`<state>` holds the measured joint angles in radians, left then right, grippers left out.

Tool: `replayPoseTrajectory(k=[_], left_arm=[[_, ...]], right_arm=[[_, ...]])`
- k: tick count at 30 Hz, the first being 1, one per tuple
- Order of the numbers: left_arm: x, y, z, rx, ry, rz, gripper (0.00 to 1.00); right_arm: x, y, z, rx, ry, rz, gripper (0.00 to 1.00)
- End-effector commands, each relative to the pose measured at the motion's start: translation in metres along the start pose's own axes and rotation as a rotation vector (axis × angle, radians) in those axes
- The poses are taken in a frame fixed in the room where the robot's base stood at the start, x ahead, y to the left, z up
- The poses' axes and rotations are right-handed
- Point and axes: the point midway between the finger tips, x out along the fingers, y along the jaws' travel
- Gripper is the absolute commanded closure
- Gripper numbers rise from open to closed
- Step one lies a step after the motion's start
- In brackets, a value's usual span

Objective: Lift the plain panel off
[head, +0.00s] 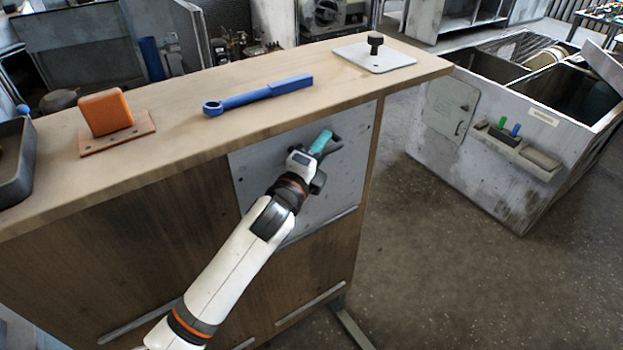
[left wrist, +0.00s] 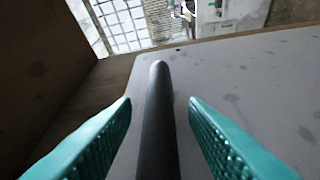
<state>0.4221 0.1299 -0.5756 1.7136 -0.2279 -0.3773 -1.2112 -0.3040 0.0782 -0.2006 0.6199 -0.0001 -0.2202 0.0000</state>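A plain grey, spotted panel (head: 345,192) stands against the front of the wooden bench, below its top. It fills much of the left wrist view (left wrist: 255,85). A dark bar handle (left wrist: 158,125) is on it. My left gripper (head: 322,142) is at the panel's upper part. In the left wrist view its teal fingers (left wrist: 160,102) are apart, one on each side of the handle, with gaps showing on both sides. The arm hides part of the panel in the head view. My right gripper is not in view.
The bench top (head: 190,105) holds an orange block (head: 105,112) on a brown plate, a blue wrench-like tool (head: 258,95) and a grey plate (head: 360,55) with a black knob. A grey open-topped housing (head: 490,165) stands on the floor at right. Floor between is clear.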

Motion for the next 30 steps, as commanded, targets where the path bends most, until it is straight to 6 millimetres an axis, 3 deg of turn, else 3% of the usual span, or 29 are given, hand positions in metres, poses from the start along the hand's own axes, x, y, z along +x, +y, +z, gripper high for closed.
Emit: replayPoseTrajectory(k=[1,7,22,30], left_arm=[[0.000,0.000,0.000,0.000,0.000,0.000,0.67],[0.000,0.000,0.000,0.000,0.000,0.000,1.00],[-0.005,0.008,-0.002,0.003,0.001,0.007,1.00],[-0.035,0.031,-0.006,0.003,0.000,0.008,1.00]], right_arm=[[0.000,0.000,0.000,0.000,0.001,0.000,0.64],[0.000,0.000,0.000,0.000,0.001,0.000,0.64],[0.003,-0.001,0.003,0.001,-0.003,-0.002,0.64],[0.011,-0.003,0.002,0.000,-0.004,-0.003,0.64]])
